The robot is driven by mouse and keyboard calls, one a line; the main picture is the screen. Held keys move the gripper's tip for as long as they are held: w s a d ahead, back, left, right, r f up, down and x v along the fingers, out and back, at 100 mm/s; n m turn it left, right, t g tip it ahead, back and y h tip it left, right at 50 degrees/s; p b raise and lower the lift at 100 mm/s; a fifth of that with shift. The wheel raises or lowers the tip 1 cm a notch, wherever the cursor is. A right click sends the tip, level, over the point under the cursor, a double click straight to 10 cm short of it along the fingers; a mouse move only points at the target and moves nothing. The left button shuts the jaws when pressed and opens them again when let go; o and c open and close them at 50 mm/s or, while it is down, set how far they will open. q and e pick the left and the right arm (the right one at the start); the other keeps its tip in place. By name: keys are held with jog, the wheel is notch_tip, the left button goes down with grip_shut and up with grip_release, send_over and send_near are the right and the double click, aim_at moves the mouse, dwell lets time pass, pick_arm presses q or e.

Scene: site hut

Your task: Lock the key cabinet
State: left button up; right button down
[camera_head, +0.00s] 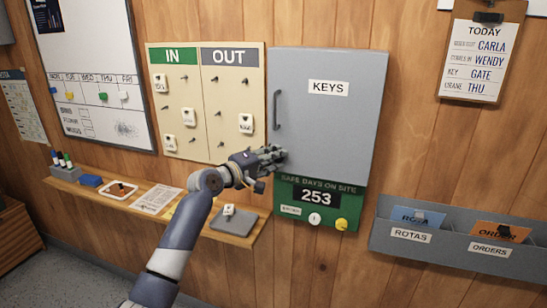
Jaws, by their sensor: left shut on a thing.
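The grey key cabinet (328,130), labelled KEYS, hangs on the wood wall. Its door looks closed, with a vertical handle (277,110) on the left side. My left gripper (279,154) is at the lower left of the door, below the handle. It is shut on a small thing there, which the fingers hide. No lock or key shows clearly, and I cannot tell how the lock is turned. My right gripper is not in view.
A narrow wood shelf (165,219) runs below, bearing a tray (118,189), a paper and a grey pad (234,222) with a white tag. The IN/OUT board (204,100) is left of the cabinet. A green sign (312,212) is below it, and a grey wall rack (455,246) is at right.

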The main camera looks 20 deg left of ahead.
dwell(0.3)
pick_arm(q)
jog(key=o, duration=1)
jog(key=shift+o, duration=0.2)
jog(key=v, duration=1.2)
